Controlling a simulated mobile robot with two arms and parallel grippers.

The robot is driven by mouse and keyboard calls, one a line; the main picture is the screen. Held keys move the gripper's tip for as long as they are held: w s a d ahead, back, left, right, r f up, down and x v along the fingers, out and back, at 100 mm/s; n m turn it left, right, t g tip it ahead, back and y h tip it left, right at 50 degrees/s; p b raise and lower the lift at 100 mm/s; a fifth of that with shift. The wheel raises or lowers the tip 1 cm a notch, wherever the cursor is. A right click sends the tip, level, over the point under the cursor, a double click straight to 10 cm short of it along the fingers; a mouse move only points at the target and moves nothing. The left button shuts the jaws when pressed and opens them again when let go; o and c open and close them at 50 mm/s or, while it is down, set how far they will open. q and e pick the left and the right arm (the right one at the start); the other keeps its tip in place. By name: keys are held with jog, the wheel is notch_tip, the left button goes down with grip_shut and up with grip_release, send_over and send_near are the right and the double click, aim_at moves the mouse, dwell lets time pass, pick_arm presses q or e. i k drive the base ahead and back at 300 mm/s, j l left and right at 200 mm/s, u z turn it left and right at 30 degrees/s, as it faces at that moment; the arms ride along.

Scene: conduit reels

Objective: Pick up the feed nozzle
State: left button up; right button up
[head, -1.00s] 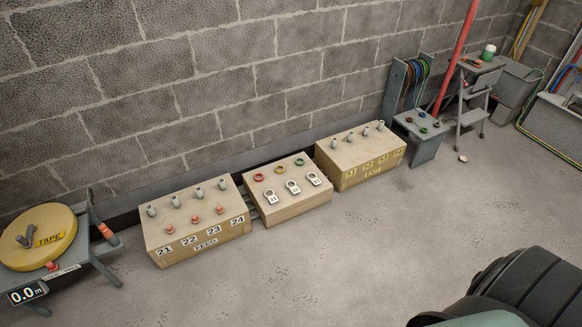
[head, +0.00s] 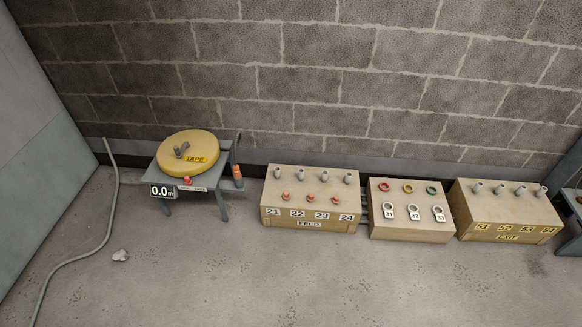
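No part is clearly labelled as the feed nozzle. An orange and dark cylindrical piece (head: 238,176) sits upright at the right side of the tape stand (head: 222,206); it may be the nozzle, but I cannot tell at this size. The wooden box marked FEED (head: 348,226) stands right of the stand, with several grey stubs on top and orange-red pieces (head: 311,197) near its front edge, above labels 21 to 24. Neither of my grippers is in view.
A yellow TAPE reel (head: 205,146) lies on the stand, with a 0.0 m display (head: 162,191). A middle box (head: 405,229) carries coloured rings and numbered tags. The EXIT box (head: 548,216) is at right. A grey hose (head: 93,254) lies on the floor at left. The front floor is clear.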

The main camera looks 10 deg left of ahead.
aim_at(235, 169)
jog(key=i+l, duration=0.25)
jog(key=i, duration=0.15)
jog(key=i+l+u, duration=0.1)
jog(key=i+l, duration=0.15)
jog(key=i, duration=0.15)
